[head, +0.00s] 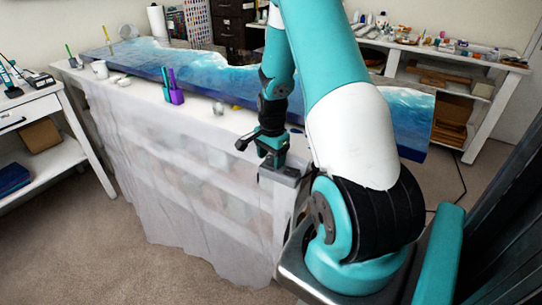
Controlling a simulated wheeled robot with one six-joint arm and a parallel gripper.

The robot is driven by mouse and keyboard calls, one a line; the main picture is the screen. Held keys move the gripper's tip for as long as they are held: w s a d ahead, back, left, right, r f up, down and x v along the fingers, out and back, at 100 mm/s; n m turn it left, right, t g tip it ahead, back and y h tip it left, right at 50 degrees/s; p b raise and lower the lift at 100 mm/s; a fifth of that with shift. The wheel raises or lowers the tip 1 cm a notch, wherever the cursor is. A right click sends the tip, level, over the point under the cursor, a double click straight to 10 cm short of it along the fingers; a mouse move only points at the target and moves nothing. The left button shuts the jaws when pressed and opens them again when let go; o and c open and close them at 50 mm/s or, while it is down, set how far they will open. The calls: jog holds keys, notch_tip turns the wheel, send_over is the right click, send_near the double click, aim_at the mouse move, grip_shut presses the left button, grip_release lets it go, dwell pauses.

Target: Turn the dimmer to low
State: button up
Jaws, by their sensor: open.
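My gripper (271,154) hangs at the near right end of the white-covered table (208,119), close to its front edge. It is open, though its fingertips are small and partly hidden by its own body. I cannot make out a dimmer or its setting in the head view. A small grey block-like part (281,172) shows just below the gripper at the table's corner. I cannot tell what it is or whether the gripper touches it.
A long blue-and-white resin slab (190,72) lies along the table. Purple and teal cups (173,92) stand at its front edge. A translucent sheet (190,185) drapes to the floor. A cluttered side bench (440,50) stands back right, and a white cart (45,110) left.

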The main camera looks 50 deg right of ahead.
aim_at(272, 158)
jog(key=c, duration=0.9)
jog(key=shift+n, duration=0.7)
jog(key=o, duration=0.9)
jog(key=shift+r, duration=0.1)
notch_tip(272, 158, up, 17)
jog(key=shift+s+b, duration=0.25)
jog(key=shift+b, duration=0.15)
jog(key=shift+r, duration=0.1)
